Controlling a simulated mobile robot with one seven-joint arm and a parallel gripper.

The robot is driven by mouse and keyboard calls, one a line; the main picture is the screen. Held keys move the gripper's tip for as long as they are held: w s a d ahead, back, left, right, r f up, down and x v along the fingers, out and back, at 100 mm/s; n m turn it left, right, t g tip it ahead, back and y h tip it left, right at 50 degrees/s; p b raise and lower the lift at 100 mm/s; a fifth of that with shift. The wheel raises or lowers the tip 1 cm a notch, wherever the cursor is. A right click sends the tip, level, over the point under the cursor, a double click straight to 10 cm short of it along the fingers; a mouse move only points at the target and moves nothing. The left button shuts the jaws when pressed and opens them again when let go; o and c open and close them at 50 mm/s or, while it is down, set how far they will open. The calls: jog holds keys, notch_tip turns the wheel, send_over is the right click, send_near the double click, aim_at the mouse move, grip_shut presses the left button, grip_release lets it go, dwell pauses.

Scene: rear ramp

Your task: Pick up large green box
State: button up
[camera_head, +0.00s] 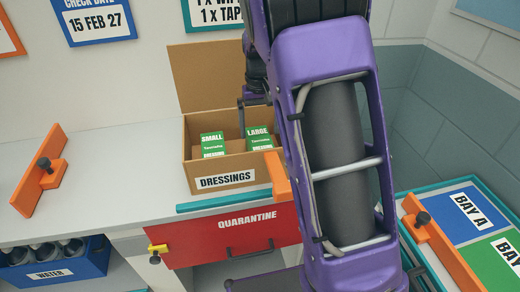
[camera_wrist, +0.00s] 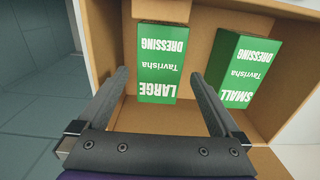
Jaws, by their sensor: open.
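The large green box (camera_wrist: 160,65), labelled "LARGE DRESSING", lies in a cardboard carton. It also shows in the head view (camera_head: 259,140), at the right side of the carton. My gripper (camera_wrist: 168,80) is open in the wrist view, with one finger on each side of the large box's lower part. I cannot tell whether the fingers touch it. In the head view only part of my gripper shows, at the carton's back edge; my purple arm hides the rest. A second green box (camera_wrist: 243,75), labelled "SMALL", stands apart, right of the large one in the wrist view.
The open carton (camera_head: 206,184), labelled "DRESSINGS", stands on a white counter (camera_head: 110,150) with its back flap raised. An orange bracket (camera_head: 40,170) is at the left. A red "QUARANTINE" drawer (camera_head: 225,238) is below. The counter left of the carton is clear.

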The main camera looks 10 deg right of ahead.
aim_at(260, 148)
notch_tip(260, 148, down, 8)
jog(key=shift+w+r, duration=0.1)
jog(key=shift+w, duration=0.05)
jog(key=c, duration=1.4)
